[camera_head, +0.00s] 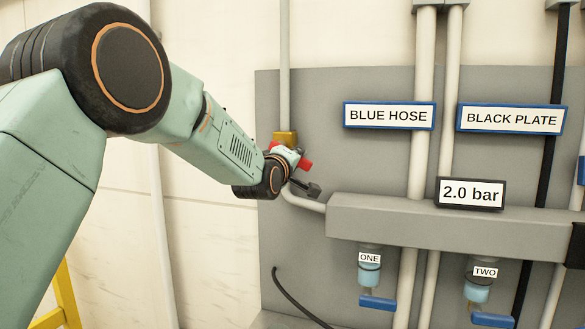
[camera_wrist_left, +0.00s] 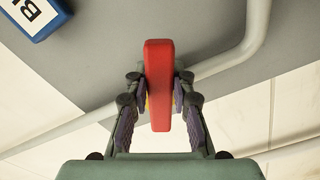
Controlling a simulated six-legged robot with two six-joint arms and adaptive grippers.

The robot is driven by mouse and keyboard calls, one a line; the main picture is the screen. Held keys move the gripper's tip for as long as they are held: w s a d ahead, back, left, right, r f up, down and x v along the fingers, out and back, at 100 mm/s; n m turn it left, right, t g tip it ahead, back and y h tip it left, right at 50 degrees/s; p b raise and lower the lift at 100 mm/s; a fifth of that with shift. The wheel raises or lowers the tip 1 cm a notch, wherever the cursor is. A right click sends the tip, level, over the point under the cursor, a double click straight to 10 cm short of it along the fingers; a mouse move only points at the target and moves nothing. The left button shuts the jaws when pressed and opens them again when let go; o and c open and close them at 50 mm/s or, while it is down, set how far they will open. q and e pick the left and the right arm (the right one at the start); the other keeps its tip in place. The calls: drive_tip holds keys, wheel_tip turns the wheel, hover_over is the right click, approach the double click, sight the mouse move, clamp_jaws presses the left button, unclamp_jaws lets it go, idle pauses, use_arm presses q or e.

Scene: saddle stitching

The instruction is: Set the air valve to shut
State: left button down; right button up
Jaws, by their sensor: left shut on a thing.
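The air valve has a brass-yellow body (camera_head: 285,138) on a vertical grey pipe at the left of the panel. Its red handle (camera_head: 305,164) is partly hidden behind my left gripper in the head view. In the left wrist view the red handle (camera_wrist_left: 158,85) stands upright in the picture between the two fingers and lies at a steep angle across the pipe. My left gripper (camera_head: 300,172) is shut on the handle, with a finger pad on each side (camera_wrist_left: 158,100). My right gripper is not in view.
A grey manifold (camera_head: 450,222) with a "2.0 bar" display (camera_head: 470,193) runs to the right of the valve. Two blue-handled taps, ONE (camera_head: 370,272) and TWO (camera_head: 478,290), hang below it. A dark hose (camera_head: 295,300) sticks out at lower left. Signs sit above.

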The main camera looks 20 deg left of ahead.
use_arm(q)
drive_tip(key=r+n, duration=0.2)
drive_tip(key=n, duration=0.1)
drive_tip(key=shift+d, duration=0.2)
drive_tip(key=shift+r+n+b, duration=0.4)
drive_tip(key=shift+r+n, duration=0.05)
drive_tip(key=shift+n, duration=0.75)
drive_tip(key=c, duration=1.6)
unclamp_jaws()
drive_tip(key=o, duration=0.5)
drive_tip(key=shift+s+a, duration=0.1)
drive_tip(key=shift+s, duration=0.1)
drive_tip(key=shift+w+f, duration=0.1)
